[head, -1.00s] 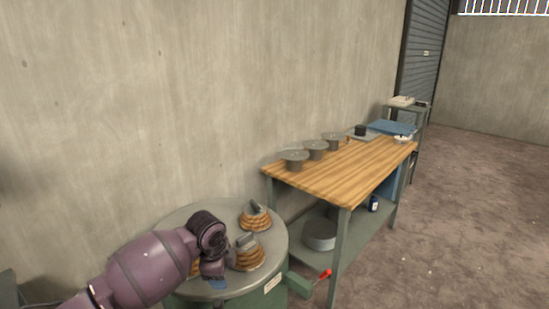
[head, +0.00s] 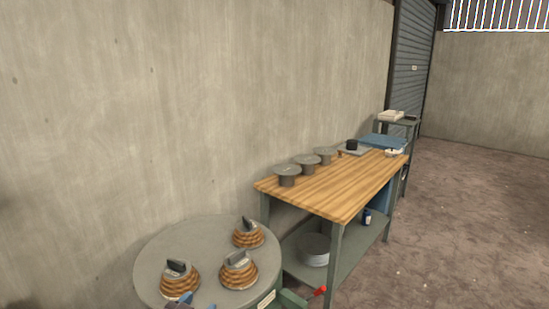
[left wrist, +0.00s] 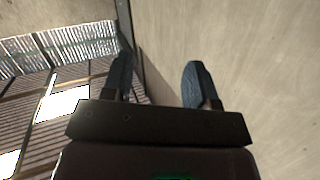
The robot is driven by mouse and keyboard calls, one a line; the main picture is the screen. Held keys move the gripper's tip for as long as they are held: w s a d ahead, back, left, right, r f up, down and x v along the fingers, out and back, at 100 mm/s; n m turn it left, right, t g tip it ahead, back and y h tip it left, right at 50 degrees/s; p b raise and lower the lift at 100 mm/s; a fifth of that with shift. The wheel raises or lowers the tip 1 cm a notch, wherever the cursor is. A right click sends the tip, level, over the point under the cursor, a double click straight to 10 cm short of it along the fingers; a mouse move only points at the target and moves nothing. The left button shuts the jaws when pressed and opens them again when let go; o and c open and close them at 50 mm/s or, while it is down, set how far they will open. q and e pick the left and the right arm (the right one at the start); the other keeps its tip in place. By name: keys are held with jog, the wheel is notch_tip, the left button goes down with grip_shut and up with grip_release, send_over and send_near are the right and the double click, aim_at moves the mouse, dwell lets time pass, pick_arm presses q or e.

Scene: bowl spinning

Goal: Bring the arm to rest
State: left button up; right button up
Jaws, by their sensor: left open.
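My left gripper (left wrist: 158,85) shows in the left wrist view with its two dark blue fingers apart and nothing between them. It points at a bare wall and an overhead roof area, clear of any object. My right gripper is in neither view.
A round grey-topped table (head: 215,255) at the bottom carries three brown ridged bowl-like pieces with dark grips (head: 180,283). A wooden workbench (head: 335,185) stands right; open floor (head: 455,220) lies beyond.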

pick_arm(q)
jog(key=s+a+f+n+g+y, duration=0.1)
jog(key=s+a+f, duration=0.4)
jog(key=s, duration=0.7)
jog(key=s+a+f+n+g+y, duration=0.2)
jog(key=s+a+f, duration=0.3)
jog(key=s+f, duration=0.5)
jog(key=shift+s+a+f+n+y, duration=0.15)
jog(key=shift+s+f+n+y, duration=0.1)
jog(key=shift+s+n+y, duration=0.6)
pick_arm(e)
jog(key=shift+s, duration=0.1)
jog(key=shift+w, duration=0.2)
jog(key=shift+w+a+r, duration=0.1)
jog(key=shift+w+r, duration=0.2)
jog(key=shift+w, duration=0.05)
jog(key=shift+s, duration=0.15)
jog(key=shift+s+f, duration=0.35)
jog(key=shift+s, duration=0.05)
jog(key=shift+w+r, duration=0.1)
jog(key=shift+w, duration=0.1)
